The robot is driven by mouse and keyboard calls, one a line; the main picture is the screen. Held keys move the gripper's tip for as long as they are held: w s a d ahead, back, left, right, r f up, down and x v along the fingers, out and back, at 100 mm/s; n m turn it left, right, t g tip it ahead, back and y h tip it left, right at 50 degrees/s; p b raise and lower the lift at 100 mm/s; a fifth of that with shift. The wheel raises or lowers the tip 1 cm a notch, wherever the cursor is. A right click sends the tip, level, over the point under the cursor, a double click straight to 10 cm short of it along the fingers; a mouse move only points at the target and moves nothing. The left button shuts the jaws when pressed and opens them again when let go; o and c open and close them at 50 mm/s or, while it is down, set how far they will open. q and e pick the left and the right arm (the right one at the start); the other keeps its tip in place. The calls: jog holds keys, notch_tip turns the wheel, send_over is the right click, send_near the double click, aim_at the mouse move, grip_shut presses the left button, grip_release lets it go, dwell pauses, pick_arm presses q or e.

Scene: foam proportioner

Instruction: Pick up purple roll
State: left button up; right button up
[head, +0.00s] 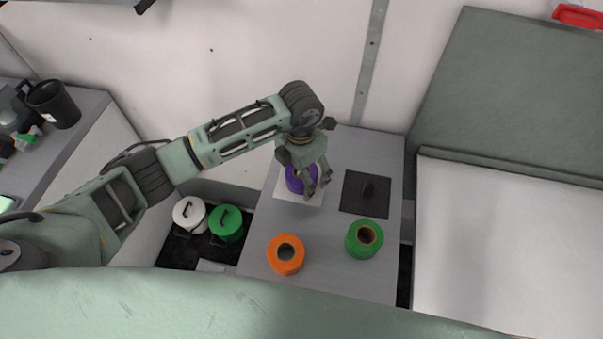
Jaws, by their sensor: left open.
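The purple roll (293,182) sits on a white square pad (312,200) on the grey table (325,240). My left gripper (318,187) is open, pointing down over the right side of the roll. Its fingers partly hide the roll. I cannot tell whether they touch it. My right gripper is not in view.
An orange roll (286,255) and a green roll (364,239) stand nearer on the table. White (189,214) and green (226,223) canisters stand lower left. A wall rises behind.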

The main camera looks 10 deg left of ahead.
pick_arm(q)
jog(key=c, duration=1.2)
jog(key=shift+c, duration=0.2)
jog(key=shift+r, duration=0.1)
